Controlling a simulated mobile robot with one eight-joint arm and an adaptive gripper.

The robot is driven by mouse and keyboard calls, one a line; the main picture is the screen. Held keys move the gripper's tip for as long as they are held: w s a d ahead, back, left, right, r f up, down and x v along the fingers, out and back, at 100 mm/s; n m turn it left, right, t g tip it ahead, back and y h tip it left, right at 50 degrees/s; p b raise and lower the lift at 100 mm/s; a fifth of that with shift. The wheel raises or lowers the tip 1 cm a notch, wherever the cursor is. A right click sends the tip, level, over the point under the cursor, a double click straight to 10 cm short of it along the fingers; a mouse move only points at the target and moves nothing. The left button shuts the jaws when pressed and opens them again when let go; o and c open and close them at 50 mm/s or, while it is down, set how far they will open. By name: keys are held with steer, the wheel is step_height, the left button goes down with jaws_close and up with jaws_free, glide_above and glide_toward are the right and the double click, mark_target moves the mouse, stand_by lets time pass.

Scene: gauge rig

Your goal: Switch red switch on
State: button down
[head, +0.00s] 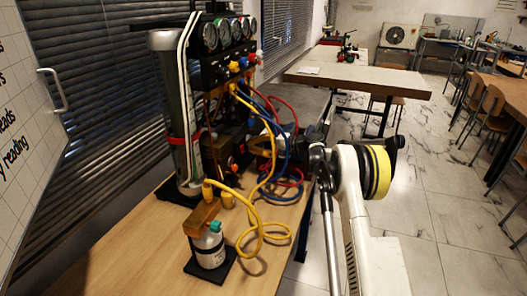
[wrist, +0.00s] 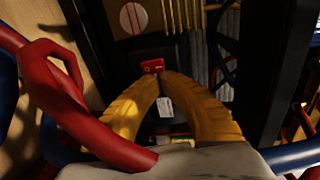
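The red switch (wrist: 152,66) is a small red rocker on the dark panel in the wrist view. It sits just past my fingertips, its lower edge close to them; I cannot tell whether they touch. My gripper (wrist: 160,76) has two yellow-orange fingers that arch inward, with the tips together and nothing visible held. In the head view my arm reaches from the right to the gauge rig (head: 208,75), its end among the hoses. The switch's on or off position is not clear.
A thick red hose (wrist: 75,105) curves close by the left finger. Blue hoses pass at both sides. In the head view, a yellow hose (head: 262,215) loops over the wooden table beside a small bottle (head: 208,246). A tall cylinder (head: 172,110) stands at the rig's left.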

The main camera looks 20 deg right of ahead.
steer(key=shift+w+a+f, duration=0.15)
steer(key=shift+w+a, duration=0.3)
steer(key=shift+a, duration=0.1)
